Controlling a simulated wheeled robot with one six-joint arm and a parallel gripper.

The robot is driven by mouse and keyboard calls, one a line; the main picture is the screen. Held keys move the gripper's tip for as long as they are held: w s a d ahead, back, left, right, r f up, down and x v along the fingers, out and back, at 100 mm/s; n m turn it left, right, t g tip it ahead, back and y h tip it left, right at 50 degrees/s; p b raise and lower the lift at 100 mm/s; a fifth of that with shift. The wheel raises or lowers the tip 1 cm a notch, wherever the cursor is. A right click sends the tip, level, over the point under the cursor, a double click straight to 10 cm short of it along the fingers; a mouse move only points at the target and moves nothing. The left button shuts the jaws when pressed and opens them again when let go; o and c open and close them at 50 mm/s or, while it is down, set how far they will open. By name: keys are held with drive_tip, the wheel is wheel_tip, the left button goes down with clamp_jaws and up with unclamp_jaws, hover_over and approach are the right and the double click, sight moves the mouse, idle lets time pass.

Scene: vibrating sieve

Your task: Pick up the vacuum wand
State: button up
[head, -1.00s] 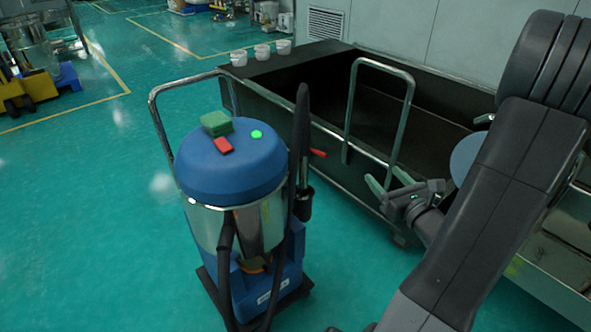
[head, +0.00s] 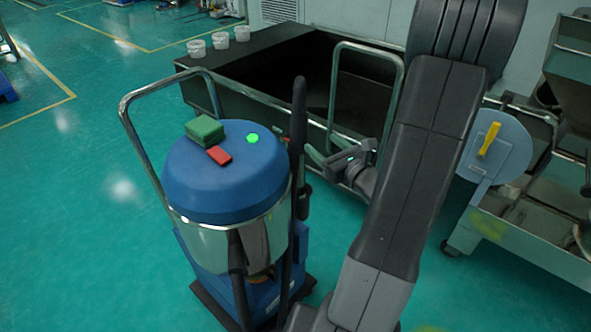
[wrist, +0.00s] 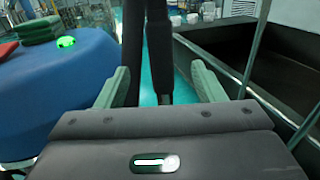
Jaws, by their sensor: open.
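The vacuum wand (head: 297,130) is a black upright tube at the right side of the blue-topped vacuum (head: 225,175). My gripper (head: 318,156) is open and empty, just right of the wand, with its fingers pointing at it. In the wrist view the wand (wrist: 160,50) stands upright ahead, between the two green fingers of my gripper (wrist: 160,88) as seen in the picture. I cannot tell whether it lies within their reach. A second dark tube (wrist: 132,50) stands just left of it. The wand's lower part is hidden behind my gripper in the wrist view.
A green block (head: 205,128) and a red piece (head: 219,155) sit on the vacuum's lid. A metal handle (head: 130,108) rises at its left. A dark open bin (head: 250,108) with a metal rail (head: 333,100) stands behind. White cups (head: 220,41) stand on its ledge. Floor at left is clear.

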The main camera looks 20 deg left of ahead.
sight(304, 131)
drive_tip(key=x, duration=0.8)
drive_tip(key=b+x, duration=0.1)
drive_tip(key=x, duration=0.1)
drive_tip(key=shift+a+f, duration=0.1)
drive_tip(key=shift+f, duration=0.25)
drive_tip(key=shift+w+a, duration=0.4)
drive_tip(key=shift+a, duration=0.05)
drive_tip(key=shift+r, duration=0.1)
drive_tip(key=c, duration=1.1)
